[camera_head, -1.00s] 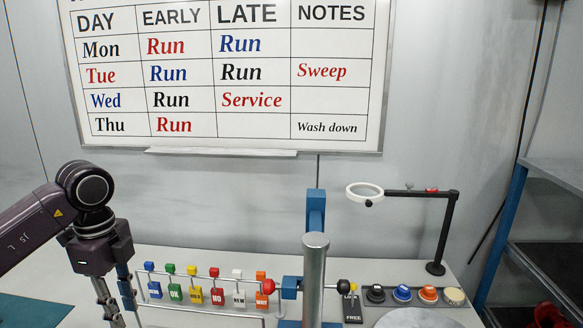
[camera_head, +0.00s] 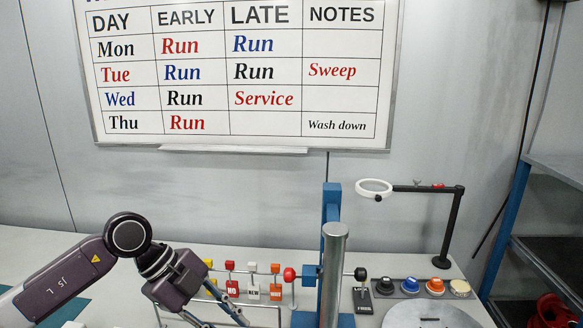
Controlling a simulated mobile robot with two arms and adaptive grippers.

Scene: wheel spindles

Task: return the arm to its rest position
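My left arm (camera_head: 62,277) comes in from the left, low over the bench. Its gripper (camera_head: 226,318) points down and to the right, in front of the rack of coloured tags. Its two fingers are apart, with nothing seen between them; the lower finger runs off the bottom edge. My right arm and gripper are not in view.
A metal post (camera_head: 332,280) with a red ball knob (camera_head: 290,274) stands right of the rack. Several coloured buttons (camera_head: 410,286), a grey round plate (camera_head: 424,315) and a ring magnifier (camera_head: 374,188) on a black stand are farther right. The back left bench is clear.

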